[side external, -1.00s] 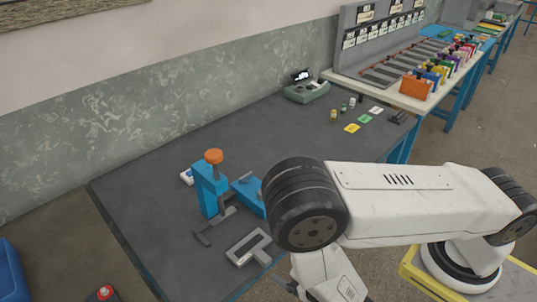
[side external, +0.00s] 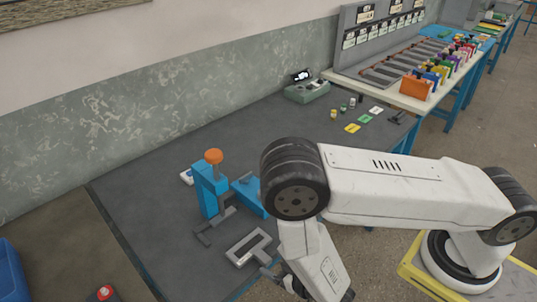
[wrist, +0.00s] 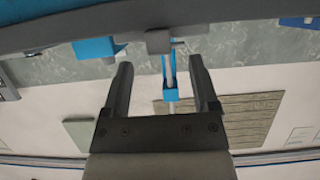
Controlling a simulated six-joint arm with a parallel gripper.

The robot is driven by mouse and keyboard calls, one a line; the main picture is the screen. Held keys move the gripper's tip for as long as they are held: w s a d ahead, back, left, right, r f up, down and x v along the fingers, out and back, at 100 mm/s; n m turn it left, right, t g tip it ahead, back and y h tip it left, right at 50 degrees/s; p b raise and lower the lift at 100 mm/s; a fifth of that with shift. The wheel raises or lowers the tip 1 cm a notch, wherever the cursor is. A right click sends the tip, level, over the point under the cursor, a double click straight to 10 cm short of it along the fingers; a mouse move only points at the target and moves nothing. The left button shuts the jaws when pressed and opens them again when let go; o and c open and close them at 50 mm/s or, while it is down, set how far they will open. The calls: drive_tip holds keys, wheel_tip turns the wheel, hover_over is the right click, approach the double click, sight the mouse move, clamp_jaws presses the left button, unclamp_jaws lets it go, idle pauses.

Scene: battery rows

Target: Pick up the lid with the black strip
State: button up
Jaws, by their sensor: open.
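I cannot make out a lid with a black strip for certain in either view. Several small cylinders (side external: 343,107) stand toward the back of the dark table (side external: 145,215), too small to show a strip. My gripper (wrist: 160,65) is open in the wrist view, with nothing between its fingers that I can see held. In the side view it is low beside the front edge of the table, partly hidden and far from the small cylinders.
A blue press with an orange knob (side external: 214,156) and a grey frame (side external: 248,247) stand near my gripper. The table's left part is clear.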

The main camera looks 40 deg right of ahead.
sight(266, 259)
drive_tip(key=shift+x, duration=2)
clamp_jaws()
